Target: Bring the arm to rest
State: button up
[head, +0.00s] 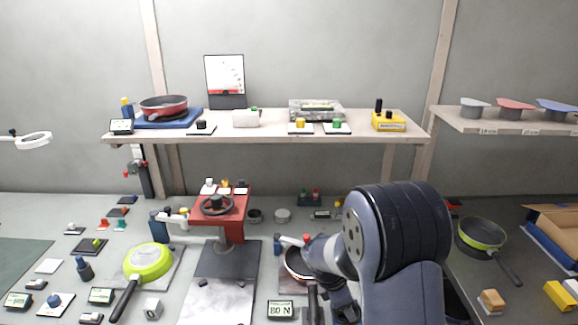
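My arm rises at the right of centre in the head view and bends over the bench. The dark end near my gripper (343,303) shows low beside the arm, partly hidden by its links. I cannot see the fingertips clearly, nor whether they are open or shut. A red-rimmed pan (296,265) lies just left of my arm on a small plate, its dark handle (312,300) pointing toward the front. My gripper is close to the right of this handle; I cannot tell whether they touch.
A green pan (149,262) lies at the left, near a red stand with a handwheel (217,206). A scale display (280,310) sits left of the handle. Another green-rimmed pan (481,234) lies at the right. A shelf (270,131) spans the back; small blocks and buttons crowd the bench.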

jog(key=m+g, duration=0.1)
jog(key=m, duration=0.2)
jog(key=shift+w+m, duration=0.15)
jog(key=shift+m, duration=0.25)
jog(key=m+g, duration=0.1)
jog(key=m, duration=0.1)
jog(key=m+g, duration=0.1)
jog(key=m, duration=0.1)
jog(key=shift+w+d+m+y, duration=0.1)
jog(key=shift+m+y, duration=0.2)
jog(key=m+g+y, duration=0.1)
jog(key=m, duration=0.3)
jog(key=shift+w+d, duration=0.1)
jog(key=m, duration=0.2)
jog(key=m+g+y, duration=0.1)
jog(key=m, duration=0.1)
jog(key=shift+y, duration=0.3)
jog(key=shift+r, duration=0.1)
